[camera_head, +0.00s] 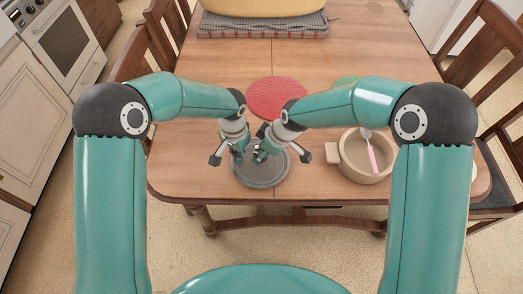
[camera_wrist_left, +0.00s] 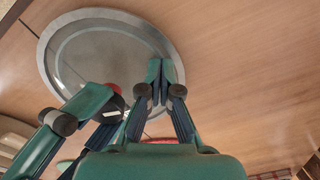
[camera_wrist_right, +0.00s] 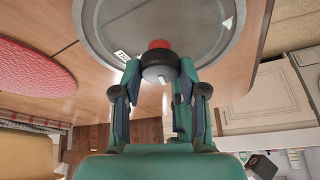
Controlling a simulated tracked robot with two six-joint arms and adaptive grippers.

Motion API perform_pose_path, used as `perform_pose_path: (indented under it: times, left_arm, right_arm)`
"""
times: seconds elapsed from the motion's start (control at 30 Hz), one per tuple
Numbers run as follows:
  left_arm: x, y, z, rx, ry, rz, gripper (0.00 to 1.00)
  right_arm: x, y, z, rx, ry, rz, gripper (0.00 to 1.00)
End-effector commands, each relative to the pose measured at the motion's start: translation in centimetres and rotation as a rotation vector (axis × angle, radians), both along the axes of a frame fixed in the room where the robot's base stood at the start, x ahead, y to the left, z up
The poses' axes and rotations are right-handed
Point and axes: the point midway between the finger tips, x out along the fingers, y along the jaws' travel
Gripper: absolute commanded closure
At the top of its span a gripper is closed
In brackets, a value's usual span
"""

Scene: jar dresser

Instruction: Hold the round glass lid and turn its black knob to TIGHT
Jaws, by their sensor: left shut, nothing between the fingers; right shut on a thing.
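The round glass lid (camera_head: 262,183) lies flat on the table near its front edge, with a grey rim. It also shows in the left wrist view (camera_wrist_left: 75,38) and right wrist view (camera_wrist_right: 205,40). The black knob (camera_wrist_right: 160,68), with a red part beneath it, stands at the lid's middle. My right gripper (camera_wrist_right: 157,82) is shut on the knob. My left gripper (camera_wrist_left: 158,88) is shut and empty over the lid, beside the right one; whether it touches the lid is unclear.
A red round mat (camera_head: 277,97) lies behind the lid. A beige pot (camera_head: 352,165) with a pink-handled spoon (camera_head: 371,155) stands to the right. A green thing (camera_head: 344,80) is partly hidden by my right arm. A large yellow dish (camera_head: 262,7) sits on cloth at the back.

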Motion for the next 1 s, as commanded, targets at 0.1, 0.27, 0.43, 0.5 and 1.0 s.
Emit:
perform_pose_path:
  times: [0.1,0.27,0.43,0.5,1.0]
  left_arm:
    - [-0.34,0.00,-0.51,0.002,0.011,-0.002,1.00]
    - [-0.34,0.00,-0.51,0.002,0.011,-0.002,1.00]
    - [-0.34,0.00,-0.51,0.002,0.010,-0.002,1.00]
    - [-0.34,0.00,-0.51,0.002,0.010,-0.002,1.00]
    - [-0.32,-0.01,-0.51,0.002,0.011,-0.002,1.00]
  right_arm:
    - [-0.21,0.02,-0.16,-0.003,0.002,-0.094,0.93]
    - [-0.26,0.08,-0.18,-0.003,0.001,-0.218,0.93]
    - [-0.35,0.12,-0.21,-0.003,0.002,-0.350,0.93]
    - [-0.37,0.18,-0.19,-0.003,0.002,-0.404,0.93]
    - [-0.47,0.33,-0.25,-0.004,0.003,-0.742,0.93]
